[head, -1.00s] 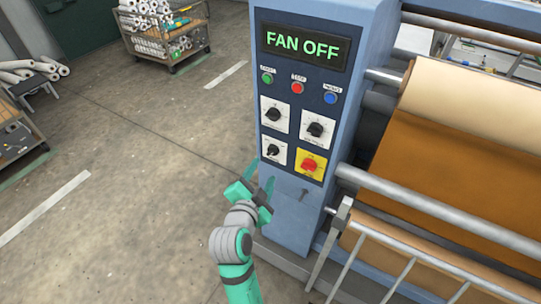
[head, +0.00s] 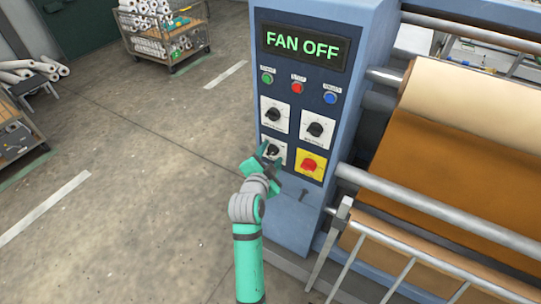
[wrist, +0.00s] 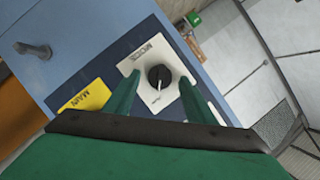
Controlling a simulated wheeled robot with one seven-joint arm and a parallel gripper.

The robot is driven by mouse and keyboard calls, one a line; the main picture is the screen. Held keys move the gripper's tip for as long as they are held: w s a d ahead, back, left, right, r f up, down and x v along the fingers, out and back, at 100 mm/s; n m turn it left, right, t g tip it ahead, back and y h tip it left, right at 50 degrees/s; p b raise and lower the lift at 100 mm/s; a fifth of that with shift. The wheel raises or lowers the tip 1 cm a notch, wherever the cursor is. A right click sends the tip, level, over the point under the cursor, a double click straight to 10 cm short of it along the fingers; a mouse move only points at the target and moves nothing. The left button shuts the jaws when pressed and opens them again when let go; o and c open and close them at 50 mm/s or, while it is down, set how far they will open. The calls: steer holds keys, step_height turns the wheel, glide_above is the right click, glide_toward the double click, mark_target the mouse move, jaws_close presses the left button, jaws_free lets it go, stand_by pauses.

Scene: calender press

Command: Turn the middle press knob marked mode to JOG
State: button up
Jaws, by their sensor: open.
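The mode knob is a black round knob with a white pointer line on a white plate at the panel's lower left. It shows partly behind my gripper in the head view (head: 272,149) and clearly in the wrist view (wrist: 159,77). There its plate seems to read MODE, upside down, and the pointer points down in the picture toward small print too blurred to read. My gripper (head: 266,160) is at the panel in front of this knob. In the wrist view its two green fingers (wrist: 160,84) are open, one on each side of the knob; contact cannot be told.
A yellow plate with a red main switch (head: 309,165) is just right of the mode knob. Two more black knobs (head: 274,115) (head: 316,130) sit above. The display (head: 303,46) reads FAN OFF. A small grey peg (head: 304,195) sticks out below. Rollers (head: 420,210) are at right.

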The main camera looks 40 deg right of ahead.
steer(key=c, duration=1)
steer(key=shift+c, duration=0.2)
steer(key=n, duration=0.1)
steer(key=n+g, duration=0.2)
steer(key=shift+w+a+r+n, duration=0.1)
steer(key=shift+w+r+n, duration=0.05)
steer(key=shift+w+n, duration=0.15)
steer(key=shift+w+a+n+g+h, duration=0.15)
steer(key=shift+n+g+h, duration=0.25)
steer(key=shift+n+g, duration=0.75)
steer(key=n+g, duration=0.1)
steer(key=n+h, duration=0.1)
steer(key=n, duration=0.1)
steer(key=shift+w+g, duration=0.25)
steer(key=shift+g, duration=0.1)
steer(key=shift+w+a+f+n+g+h, duration=0.1)
steer(key=shift+n+g+h, duration=0.3)
steer(key=shift+n, duration=0.45)
steer(key=shift+w+a+f+n+g+h, duration=0.1)
steer(key=shift+n+g+h, duration=0.2)
steer(key=shift+n+g, duration=0.35)
steer(key=shift+n, duration=0.25)
